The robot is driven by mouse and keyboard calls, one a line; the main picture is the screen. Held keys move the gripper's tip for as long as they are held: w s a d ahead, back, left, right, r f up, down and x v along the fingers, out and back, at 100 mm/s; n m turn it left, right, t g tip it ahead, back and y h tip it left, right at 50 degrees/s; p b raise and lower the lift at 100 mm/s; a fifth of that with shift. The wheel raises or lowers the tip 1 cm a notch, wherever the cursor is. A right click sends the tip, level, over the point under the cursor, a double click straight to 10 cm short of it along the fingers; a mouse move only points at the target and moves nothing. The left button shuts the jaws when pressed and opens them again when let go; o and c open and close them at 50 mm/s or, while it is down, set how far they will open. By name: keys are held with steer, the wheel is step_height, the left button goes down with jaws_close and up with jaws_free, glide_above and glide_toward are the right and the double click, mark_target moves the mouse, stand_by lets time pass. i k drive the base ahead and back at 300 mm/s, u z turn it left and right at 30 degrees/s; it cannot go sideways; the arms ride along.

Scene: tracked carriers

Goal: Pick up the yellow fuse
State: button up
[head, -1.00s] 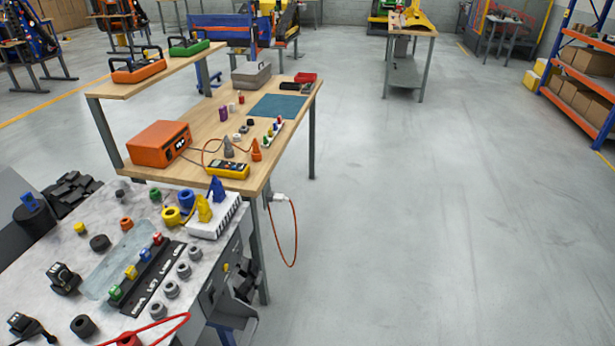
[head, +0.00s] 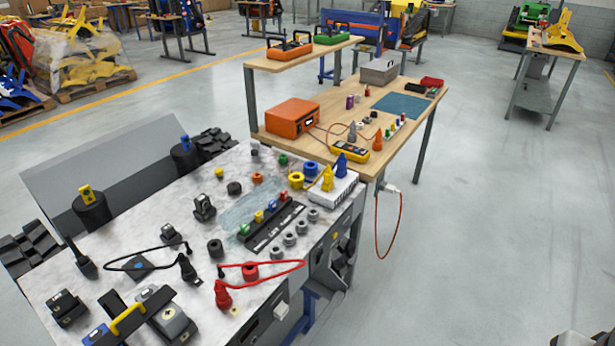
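The yellow fuse (head: 259,217) is a small block in the black labelled strip (head: 264,242) on the near marble-topped bench. It stands in a row between a green fuse (head: 244,229) and a blue fuse (head: 271,206), with a red fuse (head: 283,196) at the far end. All appear upright in the strip. My gripper is not in view.
Grey rings (head: 289,239) line the strip's right side. A red cable (head: 275,270) loops in front. Yellow plugs (head: 328,178) and a white power strip (head: 335,190) stand beyond. A wooden table (head: 400,88) is behind; clear floor (head: 480,230) lies right.

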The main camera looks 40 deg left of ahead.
mark_target(259, 217)
steer(key=u, duration=2)
steer(key=i, duration=0.95)
steer(key=z, duration=0.05)
